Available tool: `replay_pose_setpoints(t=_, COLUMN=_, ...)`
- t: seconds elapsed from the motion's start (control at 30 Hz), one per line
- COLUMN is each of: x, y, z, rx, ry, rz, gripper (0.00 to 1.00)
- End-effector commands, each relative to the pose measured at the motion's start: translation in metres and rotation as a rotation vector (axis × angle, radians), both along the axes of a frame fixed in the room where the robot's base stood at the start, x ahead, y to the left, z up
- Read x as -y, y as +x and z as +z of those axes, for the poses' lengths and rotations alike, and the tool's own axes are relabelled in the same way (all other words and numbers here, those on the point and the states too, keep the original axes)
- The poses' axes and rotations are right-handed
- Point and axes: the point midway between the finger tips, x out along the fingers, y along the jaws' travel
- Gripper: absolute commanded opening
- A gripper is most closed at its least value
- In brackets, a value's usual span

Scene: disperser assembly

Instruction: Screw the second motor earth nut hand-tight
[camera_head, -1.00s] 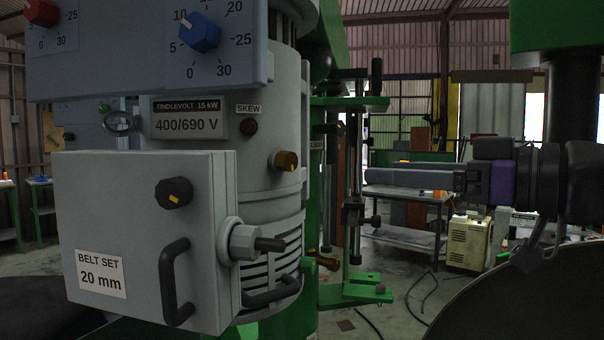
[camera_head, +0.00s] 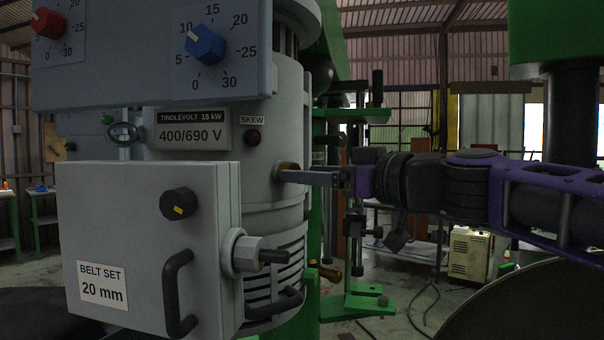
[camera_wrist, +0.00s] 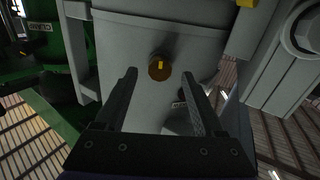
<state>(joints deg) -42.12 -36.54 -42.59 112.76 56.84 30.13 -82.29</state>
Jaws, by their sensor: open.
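A brass-coloured round piece with a yellow mark, which appears to be the earth nut (camera_wrist: 159,67), sits on the grey motor housing (camera_wrist: 125,45). In the head view the nut (camera_head: 289,167) is partly hidden by my gripper (camera_head: 284,175), which reaches in from the right. In the wrist view my gripper (camera_wrist: 158,73) is open, with one finger on each side of the nut and visible gaps between. I cannot tell how deep the fingertips reach around it. A small dark part shows beside the right finger, mostly hidden.
A grey belt-set box (camera_head: 140,245) with a black handle and a protruding bolt (camera_head: 262,256) stands left of and below my gripper. A control panel (camera_head: 150,50) with red and blue knobs hangs above. A green stand (camera_head: 355,300) is behind.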

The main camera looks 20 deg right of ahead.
Motion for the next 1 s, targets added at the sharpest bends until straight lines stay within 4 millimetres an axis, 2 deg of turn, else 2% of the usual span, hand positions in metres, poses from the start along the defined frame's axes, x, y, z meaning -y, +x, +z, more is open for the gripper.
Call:
replay_pose_setpoints(t=0.2, x=-0.010, y=0.015, z=0.000, rx=0.001, ry=-0.001, rz=0.000, gripper=0.70)
replay_pose_setpoints(t=0.5, x=-0.011, y=0.017, z=0.000, rx=0.001, ry=-0.001, rz=-0.001, gripper=0.70)
replay_pose_setpoints(t=0.9, x=-0.011, y=0.017, z=0.000, rx=0.001, ry=-0.001, rz=0.000, gripper=0.00)
replay_pose_setpoints(t=1.0, x=-0.011, y=0.017, z=0.000, rx=0.001, ry=-0.001, rz=0.000, gripper=0.00)
